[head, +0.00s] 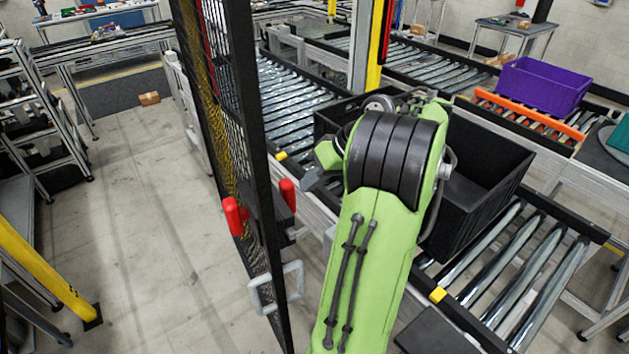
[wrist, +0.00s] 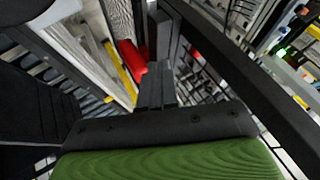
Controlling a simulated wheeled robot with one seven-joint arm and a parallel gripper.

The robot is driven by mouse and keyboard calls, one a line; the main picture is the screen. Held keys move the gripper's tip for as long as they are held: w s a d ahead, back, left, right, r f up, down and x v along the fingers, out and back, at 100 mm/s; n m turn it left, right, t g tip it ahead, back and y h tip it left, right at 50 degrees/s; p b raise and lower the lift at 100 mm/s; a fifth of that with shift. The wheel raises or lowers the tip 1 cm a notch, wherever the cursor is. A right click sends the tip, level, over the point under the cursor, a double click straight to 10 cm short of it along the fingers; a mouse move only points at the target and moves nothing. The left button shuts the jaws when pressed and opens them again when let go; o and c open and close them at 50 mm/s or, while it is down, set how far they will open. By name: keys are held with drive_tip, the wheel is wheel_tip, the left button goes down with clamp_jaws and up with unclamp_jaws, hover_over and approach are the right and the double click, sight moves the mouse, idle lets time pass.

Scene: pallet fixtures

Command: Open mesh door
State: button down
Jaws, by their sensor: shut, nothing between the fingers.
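The mesh door (head: 222,75) stands left of centre in the head view, a tall black-framed panel seen nearly edge-on. Red latch handles (head: 236,216) stick out on both sides of its frame, above a light grey pull handle (head: 278,290). I cannot tell whether the door is ajar. My green arm reaches up on the right of the door, and my gripper is mostly hidden there. In the wrist view my gripper (wrist: 161,62) is shut and empty. A red handle (wrist: 132,57) lies just left of its fingers; contact is unclear. A black frame bar (wrist: 245,72) crosses to the right.
A roller conveyor (head: 520,260) with a black crate (head: 485,195) stands right of the door, close to my arm. A purple crate (head: 540,86) sits farther back. The floor (head: 130,220) left of the door is mostly clear, with a shelf rack (head: 40,115) at far left.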

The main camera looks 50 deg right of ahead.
sight(286, 213)
drive_tip(key=b+x, duration=0.1)
drive_tip(key=x, duration=0.3)
drive_tip(key=shift+w+f+b, duration=0.25)
drive_tip(key=shift+f+b, duration=0.05)
drive_tip(key=a, duration=0.1)
drive_tip(key=w+a, duration=0.1)
drive_tip(key=a, duration=0.1)
drive_tip(key=shift+w+a+r+b, duration=0.1)
drive_tip(key=shift+a+r+b, duration=0.1)
drive_tip(key=shift+b, duration=0.2)
drive_tip(key=shift+w+a, duration=0.1)
drive_tip(key=shift+w, duration=0.05)
